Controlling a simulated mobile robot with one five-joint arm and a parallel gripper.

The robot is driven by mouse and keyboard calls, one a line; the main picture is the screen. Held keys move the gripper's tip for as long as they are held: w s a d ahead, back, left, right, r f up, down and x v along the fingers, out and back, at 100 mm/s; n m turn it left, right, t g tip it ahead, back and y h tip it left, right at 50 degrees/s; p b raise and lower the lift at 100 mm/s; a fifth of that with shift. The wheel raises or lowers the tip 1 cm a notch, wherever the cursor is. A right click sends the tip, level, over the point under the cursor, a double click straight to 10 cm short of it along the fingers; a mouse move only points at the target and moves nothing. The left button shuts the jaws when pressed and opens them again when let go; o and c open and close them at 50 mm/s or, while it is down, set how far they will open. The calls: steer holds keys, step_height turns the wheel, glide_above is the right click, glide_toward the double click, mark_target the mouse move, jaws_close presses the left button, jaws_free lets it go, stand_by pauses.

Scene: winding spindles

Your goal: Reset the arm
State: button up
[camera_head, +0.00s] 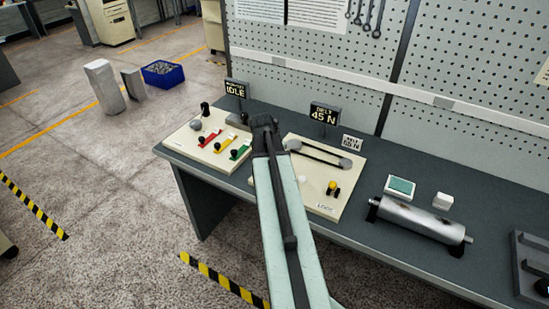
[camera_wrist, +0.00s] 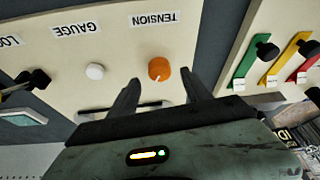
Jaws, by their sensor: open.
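My arm (camera_head: 288,215) reaches out over the bench, with its dark joint (camera_head: 264,124) between two cream control boards. In the head view my gripper is hidden by the arm. In the wrist view my gripper (camera_wrist: 165,88) is open and empty, its two dark fingers spread. An orange knob (camera_wrist: 159,69) under a TENSION label shows just beyond the gap between the fingertips. I cannot tell whether the fingers touch the board. A white knob (camera_wrist: 95,71) by a GAUGE label is to the left of the fingers.
The left board (camera_head: 184,147) carries red, yellow and green levers below an IDLE sign (camera_head: 235,89). The belt board (camera_head: 312,197) stands under a BELT 45 N sign (camera_head: 324,115). A metal roller (camera_head: 415,219) lies to the right. A pegboard wall (camera_head: 460,80) rises behind.

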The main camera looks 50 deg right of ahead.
steer(key=p+v, duration=0.2)
steer(key=v, duration=0.2)
steer(key=shift+s+a+r, duration=0.1)
steer(key=shift+r, duration=0.05)
